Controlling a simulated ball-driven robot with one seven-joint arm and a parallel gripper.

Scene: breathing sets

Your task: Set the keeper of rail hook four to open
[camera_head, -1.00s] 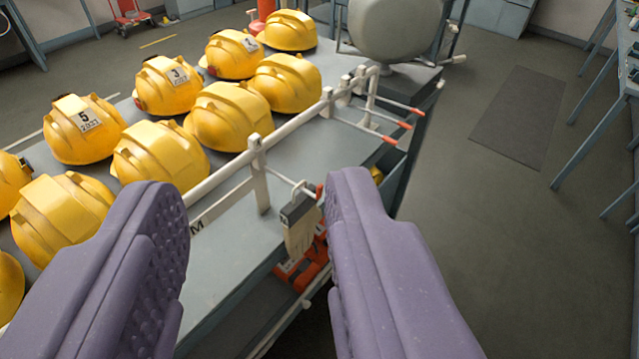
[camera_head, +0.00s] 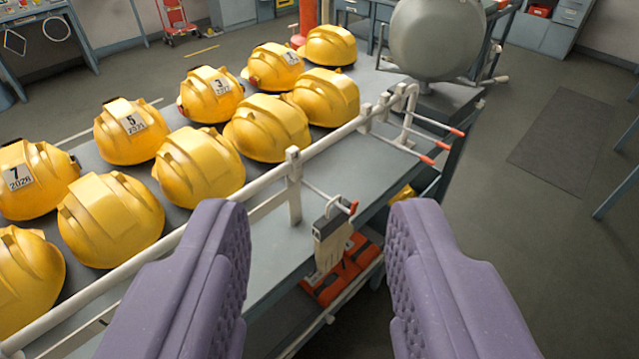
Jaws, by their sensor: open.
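My gripper (camera_head: 320,222) is open, with its two purple padded fingers apart and nothing between them. Beyond the fingertips, a pale rail (camera_head: 328,136) runs along the edge of a grey bench. A thin hook (camera_head: 322,192) sticks out from a rail post and carries a pale glove with a dark cuff (camera_head: 331,245). A small red piece (camera_head: 353,208) shows at the hook's tip; I cannot tell whether it is a keeper or how it is set. Farther along, several bare prongs with red tips (camera_head: 428,160) stick out. I can read no hook numbers.
Yellow helmets (camera_head: 200,165), some numbered, stand in two rows on the bench (camera_head: 272,250). A grey rounded vessel (camera_head: 435,40) stands at its far end. Orange-red items (camera_head: 345,275) lie below the glove. Open floor (camera_head: 480,215) with a dark mat (camera_head: 560,145) lies right.

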